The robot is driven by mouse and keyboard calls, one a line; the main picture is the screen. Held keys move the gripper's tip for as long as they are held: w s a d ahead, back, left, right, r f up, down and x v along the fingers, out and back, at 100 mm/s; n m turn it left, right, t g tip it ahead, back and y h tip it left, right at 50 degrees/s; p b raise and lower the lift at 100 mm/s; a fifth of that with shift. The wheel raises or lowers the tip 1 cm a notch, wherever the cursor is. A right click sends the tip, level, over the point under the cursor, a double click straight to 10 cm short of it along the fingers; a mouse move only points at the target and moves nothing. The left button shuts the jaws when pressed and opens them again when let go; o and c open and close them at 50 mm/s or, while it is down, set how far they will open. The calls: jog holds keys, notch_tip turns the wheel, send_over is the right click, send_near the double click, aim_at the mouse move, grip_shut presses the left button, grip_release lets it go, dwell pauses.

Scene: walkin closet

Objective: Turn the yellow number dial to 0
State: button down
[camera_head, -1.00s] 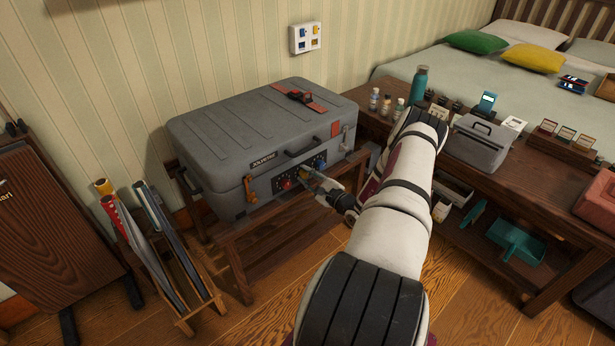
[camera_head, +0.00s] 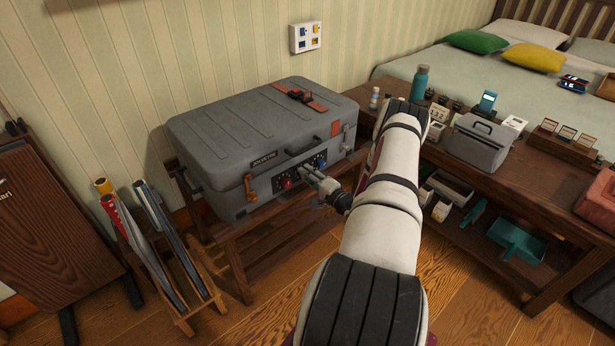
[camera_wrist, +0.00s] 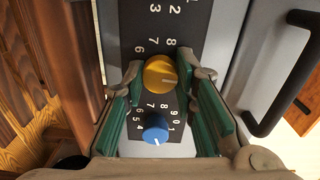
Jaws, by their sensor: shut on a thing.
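The yellow number dial (camera_wrist: 160,72) sits on a dark panel (camera_wrist: 185,25) with white digits on the grey case. In the wrist view a pale mark on the dial's face points to the right and slightly down. My gripper (camera_wrist: 162,77) is shut on the yellow dial, with one green-padded finger on each side of it. In the head view my gripper (camera_head: 312,172) is at the case front and hides the yellow dial. The fingers cover some of the digits beside the dial.
A blue dial (camera_wrist: 155,130) lies just below the yellow one, between the fingers. A red dial (camera_head: 287,184) is left of my gripper on the grey case (camera_head: 225,135). A black handle (camera_wrist: 290,80) sticks out at right. The case rests on a wooden stand (camera_head: 275,230).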

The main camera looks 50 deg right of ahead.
jog(key=shift+n, duration=0.5)
jog(key=c, duration=1.3)
grip_release()
jog(key=v, duration=1.2)
